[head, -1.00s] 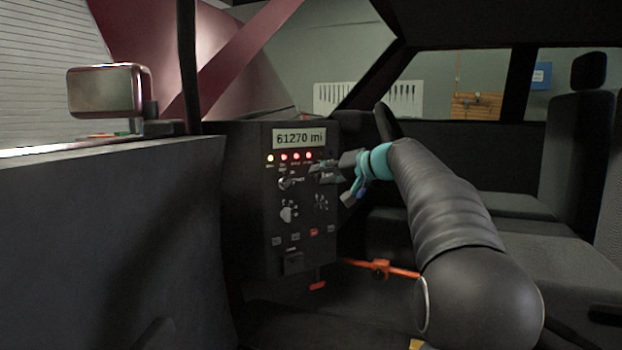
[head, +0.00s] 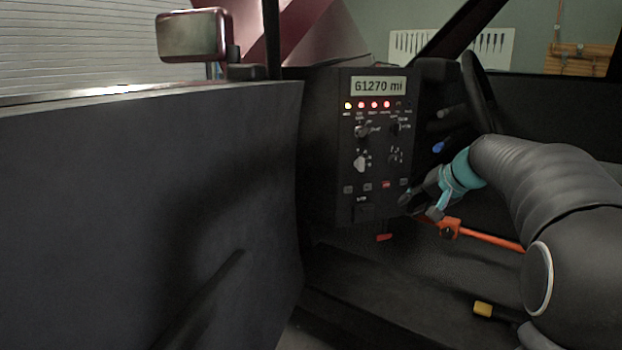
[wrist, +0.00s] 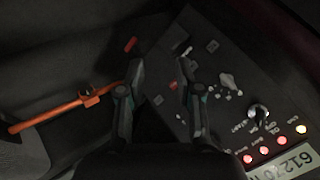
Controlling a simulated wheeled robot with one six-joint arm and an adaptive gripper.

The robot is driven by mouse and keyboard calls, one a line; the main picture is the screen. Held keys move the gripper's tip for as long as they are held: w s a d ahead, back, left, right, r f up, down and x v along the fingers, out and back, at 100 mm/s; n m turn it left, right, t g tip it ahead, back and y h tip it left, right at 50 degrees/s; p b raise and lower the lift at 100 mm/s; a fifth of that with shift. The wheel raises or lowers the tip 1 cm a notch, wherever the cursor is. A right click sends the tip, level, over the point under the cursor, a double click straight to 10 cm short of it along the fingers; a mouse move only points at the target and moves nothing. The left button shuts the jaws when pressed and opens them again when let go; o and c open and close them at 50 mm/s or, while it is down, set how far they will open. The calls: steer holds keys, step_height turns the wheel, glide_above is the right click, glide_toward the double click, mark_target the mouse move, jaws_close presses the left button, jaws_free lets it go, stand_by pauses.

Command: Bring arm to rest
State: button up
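My arm (head: 560,190) reaches in from the right in the head view. My gripper (head: 420,203) is beside the lower right part of a dark control panel (head: 345,150). In the wrist view my gripper (wrist: 166,85) shows two fingers spread apart with nothing between them, and the panel face lies beyond them. The panel has a display (head: 378,87) reading 61270 mi, with a row of lights below it. The leftmost light (head: 348,105) is yellowish and others are red. Knobs, including a white one (head: 361,163), and small buttons sit lower down.
A steering wheel (head: 478,90) is behind the panel. An orange bar (head: 490,240) runs low beside my arm. An open car door (head: 150,200) with a mirror (head: 193,36) fills the left. A yellow piece (head: 483,309) is on the floor. Open floor lies below the panel.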

steer(key=s+a+f+n+h+p, duration=0.1)
steer(key=s+a+f+p, duration=0.1)
steer(key=s, duration=1)
steer(key=s+a+f+n+g+h+p, duration=0.1)
steer(key=s+a, duration=0.3)
steer(key=s, duration=0.9)
steer(key=s+a+f+n+g+h+p, duration=0.1)
steer(key=s+a+f+n+h+p, duration=0.1)
steer(key=s, duration=1)
steer(key=shift+s+a+f+n+h+p, duration=0.15)
steer(key=shift+a+f+n+h+p, duration=0.2)
steer(key=shift+a+f+n, duration=0.25)
steer(key=shift+o, duration=0.2)
steer(key=shift+f, duration=0.15)
